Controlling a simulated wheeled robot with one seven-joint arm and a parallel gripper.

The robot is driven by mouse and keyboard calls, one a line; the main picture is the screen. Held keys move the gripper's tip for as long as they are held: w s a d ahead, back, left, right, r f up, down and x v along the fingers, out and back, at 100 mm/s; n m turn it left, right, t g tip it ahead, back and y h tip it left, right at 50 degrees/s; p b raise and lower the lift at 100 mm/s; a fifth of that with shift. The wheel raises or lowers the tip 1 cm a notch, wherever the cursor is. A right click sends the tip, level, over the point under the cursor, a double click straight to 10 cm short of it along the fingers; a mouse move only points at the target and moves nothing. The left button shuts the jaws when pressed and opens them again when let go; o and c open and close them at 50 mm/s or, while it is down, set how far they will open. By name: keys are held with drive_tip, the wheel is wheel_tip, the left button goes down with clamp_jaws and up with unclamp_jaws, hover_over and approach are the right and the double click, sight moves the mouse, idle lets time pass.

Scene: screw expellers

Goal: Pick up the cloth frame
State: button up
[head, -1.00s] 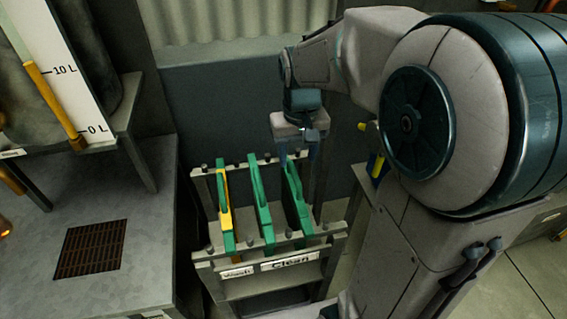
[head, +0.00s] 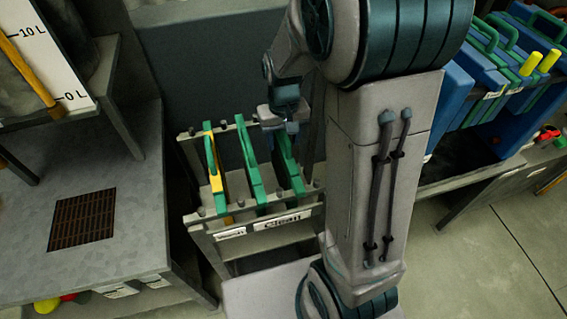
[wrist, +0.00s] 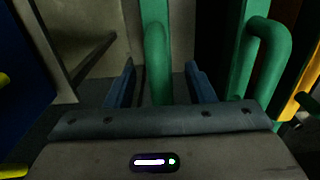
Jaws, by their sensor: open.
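Three cloth frames stand upright in a rack (head: 262,241) in the head view. The left one is yellow and green (head: 214,168); the middle one (head: 250,165) and right one (head: 289,168) are green. My gripper (head: 283,128) is over the far end of the right frame and partly hides it. In the wrist view my open gripper (wrist: 160,84) has one blue finger on each side of that frame's green handle (wrist: 156,50). I cannot tell whether either finger touches it. Another green frame's handle (wrist: 265,55) is to the right.
The rack front has a "Clean" label (head: 284,220) and a smaller label beside it. A grey bench (head: 125,225) with a brown grate is at left. Blue and green plates (head: 490,75) with yellow handles stand at right. A dark wall is behind the rack.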

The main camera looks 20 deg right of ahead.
wheel_tip(320, 180, down, 2)
drive_tip(key=shift+f, duration=0.25)
clamp_jaws()
drive_tip(key=shift+r, duration=0.1)
